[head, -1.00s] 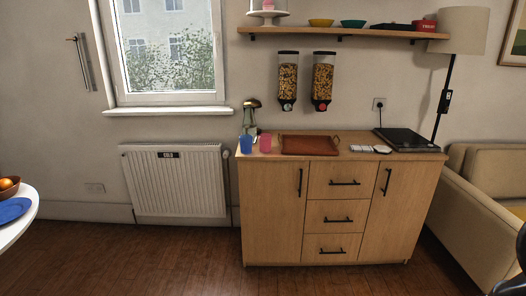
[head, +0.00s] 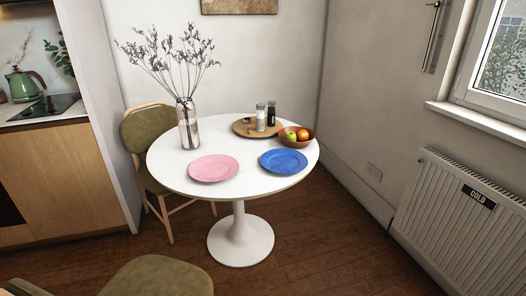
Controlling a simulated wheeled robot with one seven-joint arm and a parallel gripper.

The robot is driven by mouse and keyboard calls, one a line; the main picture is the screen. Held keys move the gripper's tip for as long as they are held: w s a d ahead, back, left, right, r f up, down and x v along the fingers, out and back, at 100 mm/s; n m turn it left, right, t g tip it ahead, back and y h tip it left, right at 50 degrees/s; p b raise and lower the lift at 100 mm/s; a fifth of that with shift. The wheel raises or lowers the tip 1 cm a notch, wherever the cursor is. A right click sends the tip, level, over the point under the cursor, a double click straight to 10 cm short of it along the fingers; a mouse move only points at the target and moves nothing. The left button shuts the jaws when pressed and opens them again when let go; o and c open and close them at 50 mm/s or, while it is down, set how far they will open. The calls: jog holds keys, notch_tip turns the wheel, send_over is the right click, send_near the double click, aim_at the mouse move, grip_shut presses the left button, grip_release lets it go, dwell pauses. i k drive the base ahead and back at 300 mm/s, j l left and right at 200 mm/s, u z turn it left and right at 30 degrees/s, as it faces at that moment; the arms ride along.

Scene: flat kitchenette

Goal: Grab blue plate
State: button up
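The blue plate (head: 283,162) lies flat on the round white table (head: 240,188), near its front right edge. A pink plate (head: 214,168) lies to its left, and a fruit bowl (head: 308,143) stands close behind it to the right. Nothing covers the blue plate from this view. My gripper does not show in the head view.
On the table stand a glass vase (head: 187,128) with dried flowers and a wooden tray (head: 243,128) with shakers. A green chair (head: 150,140) is behind left, another chair (head: 160,277) in front. The radiator (head: 445,215) is right. Floor before the table's right side is clear.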

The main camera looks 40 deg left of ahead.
aim_at(282, 160)
jog(key=i+j+u, duration=0.1)
jog(key=i+u, duration=0.75)
jog(key=i+l+u, duration=0.15)
jog(key=i+u, duration=0.25)
jog(key=i+l+u, duration=0.25)
jog(key=u, duration=0.15)
jog(key=i+l+u, duration=0.65)
jog(key=l+u, duration=0.2)
jog(key=l, duration=0.4)
jog(key=i+l+u, duration=0.15)
jog(key=l, duration=0.2)
